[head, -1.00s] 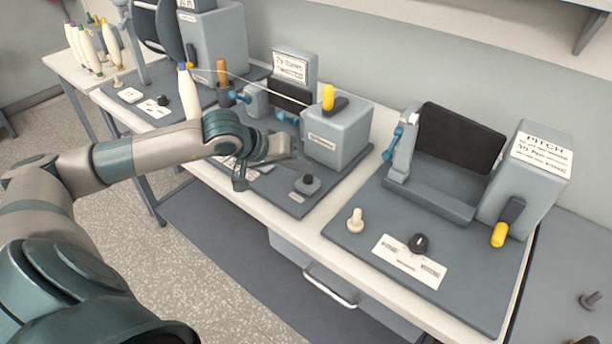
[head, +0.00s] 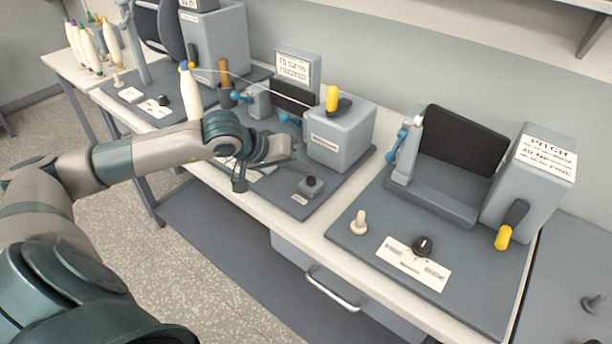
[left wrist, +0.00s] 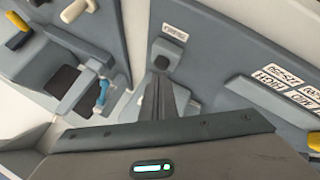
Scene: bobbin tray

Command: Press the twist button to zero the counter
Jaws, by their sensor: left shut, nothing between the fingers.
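A black button on a small grey block (head: 311,185) stands at the front of the middle station's grey mat, with a small label in front of it. In the left wrist view the black button (left wrist: 162,61) sits just beyond my fingertips, beside a small white label. My left gripper (head: 303,168) is shut and empty, its dark fingers pointing at the button from the left. Whether the fingertips touch it I cannot tell. The counter sign (head: 293,69) stands behind, its text hard to read. My right gripper is not in view.
A grey box with a yellow-handled crank (head: 338,140) stands just behind the button. At the right are a black knob (head: 422,246), a cream peg (head: 359,222) and a pitch box (head: 529,185). White bobbins (head: 190,95) stand at the left.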

